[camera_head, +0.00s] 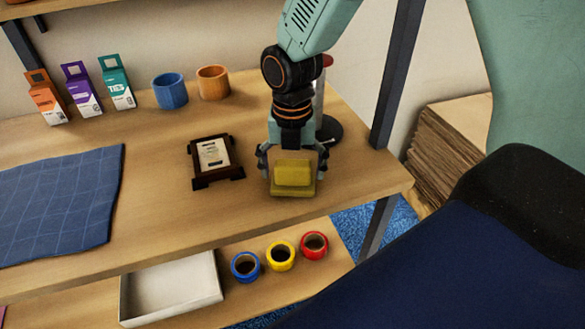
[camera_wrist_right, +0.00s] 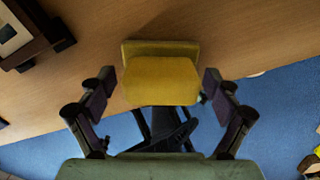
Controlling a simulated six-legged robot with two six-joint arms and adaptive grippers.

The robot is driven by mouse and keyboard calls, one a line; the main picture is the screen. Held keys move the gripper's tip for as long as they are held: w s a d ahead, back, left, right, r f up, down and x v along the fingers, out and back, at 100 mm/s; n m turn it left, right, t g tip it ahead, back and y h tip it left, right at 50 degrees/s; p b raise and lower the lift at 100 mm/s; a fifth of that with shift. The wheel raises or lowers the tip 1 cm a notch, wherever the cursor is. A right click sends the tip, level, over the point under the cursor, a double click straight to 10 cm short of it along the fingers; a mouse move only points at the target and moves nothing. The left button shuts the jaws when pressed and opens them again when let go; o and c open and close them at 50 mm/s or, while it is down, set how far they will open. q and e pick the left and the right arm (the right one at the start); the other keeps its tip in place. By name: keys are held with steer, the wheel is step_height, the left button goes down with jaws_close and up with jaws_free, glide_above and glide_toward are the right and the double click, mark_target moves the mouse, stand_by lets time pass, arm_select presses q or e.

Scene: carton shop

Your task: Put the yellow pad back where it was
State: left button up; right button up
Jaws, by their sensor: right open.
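The yellow pad (camera_head: 293,173) is near the front right edge of the wooden tabletop (camera_head: 235,215). Its lighter yellow block lies against a darker yellow-olive part, which shows along its front edge. My right gripper (camera_head: 293,163) comes down from above with one finger on each side of the pad. In the right wrist view the pad (camera_wrist_right: 160,80) sits between the spread fingers (camera_wrist_right: 157,88), with a visible gap on each side. The gripper is open. Whether the darker part belongs to the pad or is a separate piece, I cannot tell. My left gripper is not in view.
A dark framed stand (camera_head: 214,162) is left of the gripper. A blue cup (camera_head: 170,92), an orange cup (camera_head: 213,82) and three boxes (camera_head: 83,90) stand behind. A blue cloth (camera_head: 60,205) lies left. Tape rolls (camera_head: 281,256) and a white tray (camera_head: 172,290) are on the lower shelf.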

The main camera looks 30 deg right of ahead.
mark_target(292, 164)
step_height(292, 164, up, 11)
steer(key=p, duration=0.2)
steer(key=shift+r+p, duration=0.1)
steer(key=shift+p, duration=0.25)
steer(key=shift+a+r, duration=0.15)
steer(key=shift+r, duration=0.3)
steer(key=shift+f, duration=0.25)
step_height(292, 164, down, 12)
steer(key=b, duration=0.3)
step_height(292, 164, up, 3)
steer(key=shift+w+p, duration=0.1)
steer(key=shift+p, duration=0.4)
steer(key=shift+s+r, duration=0.2)
steer(key=shift+r, duration=0.45)
